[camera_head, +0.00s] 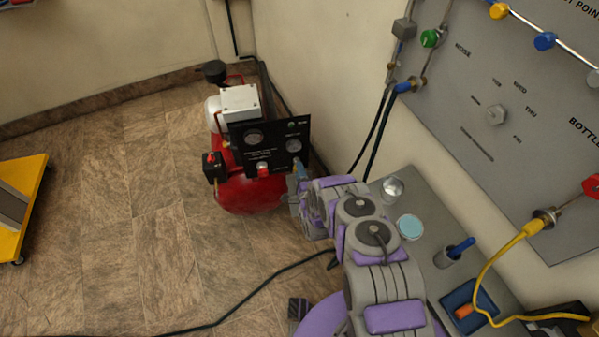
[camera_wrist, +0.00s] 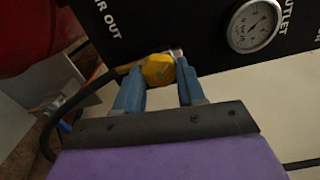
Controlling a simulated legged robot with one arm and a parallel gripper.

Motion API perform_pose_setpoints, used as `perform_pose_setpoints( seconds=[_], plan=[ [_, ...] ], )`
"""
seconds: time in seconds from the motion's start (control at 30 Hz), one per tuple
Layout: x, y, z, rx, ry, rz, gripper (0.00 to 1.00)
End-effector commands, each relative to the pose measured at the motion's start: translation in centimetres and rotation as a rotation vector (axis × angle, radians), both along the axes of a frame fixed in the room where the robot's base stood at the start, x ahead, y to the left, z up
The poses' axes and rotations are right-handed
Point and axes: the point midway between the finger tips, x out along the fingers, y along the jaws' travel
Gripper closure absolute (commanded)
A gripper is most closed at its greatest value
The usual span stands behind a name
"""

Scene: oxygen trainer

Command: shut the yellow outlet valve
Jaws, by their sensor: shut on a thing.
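The yellow outlet valve (camera_wrist: 158,70) sits at the lower edge of the black panel (camera_wrist: 195,40), below the "AIR OUT" lettering and left of a round gauge. My gripper (camera_wrist: 160,82) has its two blue fingers on either side of the yellow valve and is shut on it. In the head view my gripper (camera_head: 300,170) reaches the right side of the black panel on the red compressor (camera_head: 245,190). The valve is hidden there behind my gripper and arm.
The outlet gauge (camera_wrist: 254,25) is right of the valve. A dark hose (camera_wrist: 75,100) runs from the valve area to the lower left. A grey bench (camera_head: 440,210) with a blue-handled item and yellow cable is right of my arm. Open floor (camera_head: 130,220) lies left.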

Motion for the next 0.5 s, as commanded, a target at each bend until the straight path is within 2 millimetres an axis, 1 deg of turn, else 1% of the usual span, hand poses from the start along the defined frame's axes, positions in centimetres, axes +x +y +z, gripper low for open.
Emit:
perform_pose_setpoints(
  seconds=[0.03,0.2,0.5],
  plan=[
    [-0.05,-0.23,-0.28,0.037,0.018,-0.005,0.91],
    [-0.06,-0.26,-0.38,0.168,0.056,-0.006,0.91],
    [-0.09,-0.31,-0.53,0.327,0.104,-0.007,0.91]
  ],
)
